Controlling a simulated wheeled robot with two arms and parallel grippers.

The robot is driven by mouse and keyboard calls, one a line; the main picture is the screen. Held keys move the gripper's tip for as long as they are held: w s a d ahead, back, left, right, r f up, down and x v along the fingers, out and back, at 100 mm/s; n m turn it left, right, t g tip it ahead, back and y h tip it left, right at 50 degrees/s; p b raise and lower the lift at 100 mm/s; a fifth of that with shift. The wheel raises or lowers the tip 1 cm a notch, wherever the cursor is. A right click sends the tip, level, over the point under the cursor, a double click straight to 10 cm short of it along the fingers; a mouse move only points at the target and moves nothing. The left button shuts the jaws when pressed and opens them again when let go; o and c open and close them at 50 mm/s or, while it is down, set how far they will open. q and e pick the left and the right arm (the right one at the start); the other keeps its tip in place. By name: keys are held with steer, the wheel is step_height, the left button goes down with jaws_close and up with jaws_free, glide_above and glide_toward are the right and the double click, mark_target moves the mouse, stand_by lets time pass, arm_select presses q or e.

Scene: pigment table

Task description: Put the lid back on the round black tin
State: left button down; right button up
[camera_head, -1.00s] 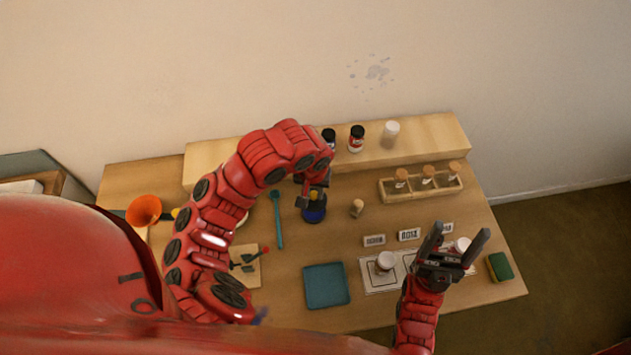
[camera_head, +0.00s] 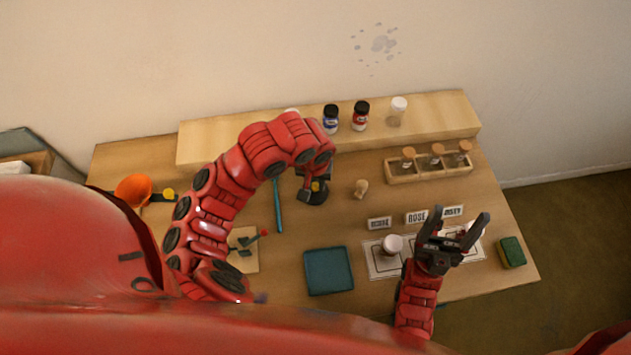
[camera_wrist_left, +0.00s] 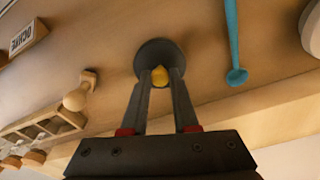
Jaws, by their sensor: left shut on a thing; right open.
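My left gripper (camera_head: 315,184) is shut on the yellow knob of the black lid, above the middle of the table. The left wrist view shows the round black lid (camera_wrist_left: 152,50), with its yellow knob (camera_wrist_left: 161,76) between the fingers. In the head view the round black tin (camera_head: 313,199) is directly under my left gripper, partly hidden by it. The lid is over the tin and no blue contents show. I cannot tell whether the lid is fully seated. My right gripper (camera_head: 460,216) is open and empty above the white card at the right.
A teal spatula (camera_head: 278,205) lies left of the tin, a wooden stamp (camera_head: 361,188) stands right of it. A teal tray (camera_head: 328,271) is in front. A vial rack (camera_head: 428,170) and a shelf with jars (camera_head: 440,115) are behind. A sponge (camera_head: 512,252) lies at the right edge.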

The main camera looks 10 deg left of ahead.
stand_by(0.3)
arm_select(q)
steer(key=shift+p, duration=0.6)
stand_by(0.6)
steer(key=shift+f, duration=0.15)
stand_by(0.9)
steer(key=shift+p, duration=0.4)
stand_by(0.5)
steer(key=shift+c, duration=0.6)
jaws_free()
